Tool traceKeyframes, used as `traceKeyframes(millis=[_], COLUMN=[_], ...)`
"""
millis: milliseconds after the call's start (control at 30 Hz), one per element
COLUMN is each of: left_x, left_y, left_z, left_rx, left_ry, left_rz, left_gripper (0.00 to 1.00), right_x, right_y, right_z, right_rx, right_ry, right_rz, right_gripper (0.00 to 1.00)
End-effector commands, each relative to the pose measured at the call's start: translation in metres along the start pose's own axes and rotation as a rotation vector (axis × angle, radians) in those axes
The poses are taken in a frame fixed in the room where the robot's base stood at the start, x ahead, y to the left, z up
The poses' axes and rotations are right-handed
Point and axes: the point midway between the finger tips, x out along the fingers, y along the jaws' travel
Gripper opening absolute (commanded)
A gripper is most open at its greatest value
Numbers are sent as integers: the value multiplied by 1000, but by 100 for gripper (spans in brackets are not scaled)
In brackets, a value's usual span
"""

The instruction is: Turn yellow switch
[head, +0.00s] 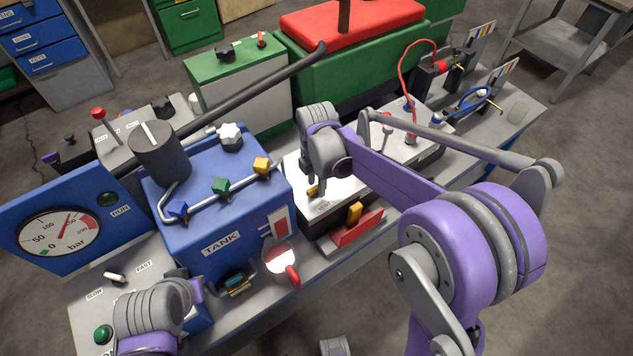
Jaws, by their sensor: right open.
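A yellow lever-like piece (313,190) shows on the white-topped box (345,195), beside a small label. Another yellow-orange piece (354,213) stands upright at the red bracket on the box's front. A yellow valve knob (262,165) sits on the pipe of the blue tank; I cannot tell which of these is the switch. My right gripper (322,185) is open and points down over the left part of the white-topped box, close to the lever-like piece; whether they touch is unclear. My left gripper (150,312) is at the lower left, its fingers not clear.
The blue tank (222,245) carries blue and green knobs too. A pressure gauge (58,232) stands at the left. A red-handled cup (281,262) is at the bench's front edge. A long grey lever (250,88) crosses behind the tank. Green boxes stand behind.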

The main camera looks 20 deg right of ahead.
Motion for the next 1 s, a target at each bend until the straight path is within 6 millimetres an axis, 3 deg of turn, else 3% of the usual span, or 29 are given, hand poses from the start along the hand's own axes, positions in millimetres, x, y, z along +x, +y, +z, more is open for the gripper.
traceKeyframes(millis=[167,433,1000], left_x=[0,0,2], left_y=[0,0,0], left_z=[0,0,2], left_rx=[0,0,0], left_ry=[0,0,-2], left_rz=[0,0,0], left_gripper=[0,0,0], right_x=[0,0,0], right_y=[0,0,-1], right_z=[0,0,0], right_rx=[0,0,58], right_ry=[0,0,0], right_rz=[0,0,0], right_gripper=[45,0,0])
